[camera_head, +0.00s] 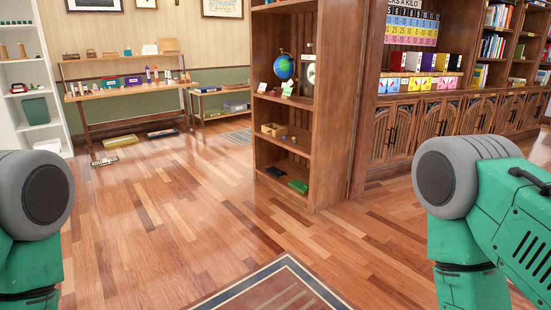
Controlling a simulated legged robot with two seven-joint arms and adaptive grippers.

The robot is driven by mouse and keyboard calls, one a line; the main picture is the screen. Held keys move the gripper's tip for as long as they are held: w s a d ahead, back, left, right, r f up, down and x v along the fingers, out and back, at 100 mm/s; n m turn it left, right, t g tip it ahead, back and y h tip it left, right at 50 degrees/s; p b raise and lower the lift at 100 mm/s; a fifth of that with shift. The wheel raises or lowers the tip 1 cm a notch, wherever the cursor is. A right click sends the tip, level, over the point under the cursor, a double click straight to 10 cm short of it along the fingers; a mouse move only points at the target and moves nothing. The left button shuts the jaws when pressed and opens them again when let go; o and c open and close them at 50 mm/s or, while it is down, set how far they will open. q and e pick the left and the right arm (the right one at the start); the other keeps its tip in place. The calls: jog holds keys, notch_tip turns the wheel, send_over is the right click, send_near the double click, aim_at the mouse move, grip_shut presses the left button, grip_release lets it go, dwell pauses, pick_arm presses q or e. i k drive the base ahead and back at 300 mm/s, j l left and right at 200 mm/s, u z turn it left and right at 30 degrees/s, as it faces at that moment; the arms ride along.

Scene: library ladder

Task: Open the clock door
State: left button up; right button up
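A small upright grey-white case with a round pale face (308,74), which looks like a clock, stands on an upper shelf of the wooden bookcase (330,110). It is partly cut off by the bookcase's right side panel. It is too small to tell whether its door is open or shut. Green and grey parts of my arms show at the left and right edges. Neither gripper is in view, and nothing of mine is near the clock.
A blue globe (284,67) stands left of the clock, with small white cards before it. Lower shelves hold a wooden box (273,130) and a green item (298,186). A rug (272,292) lies in front. The wooden floor before the bookcase is clear.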

aim_at(309, 81)
jog(key=i+z, duration=0.3)
jog(key=i, duration=2.25)
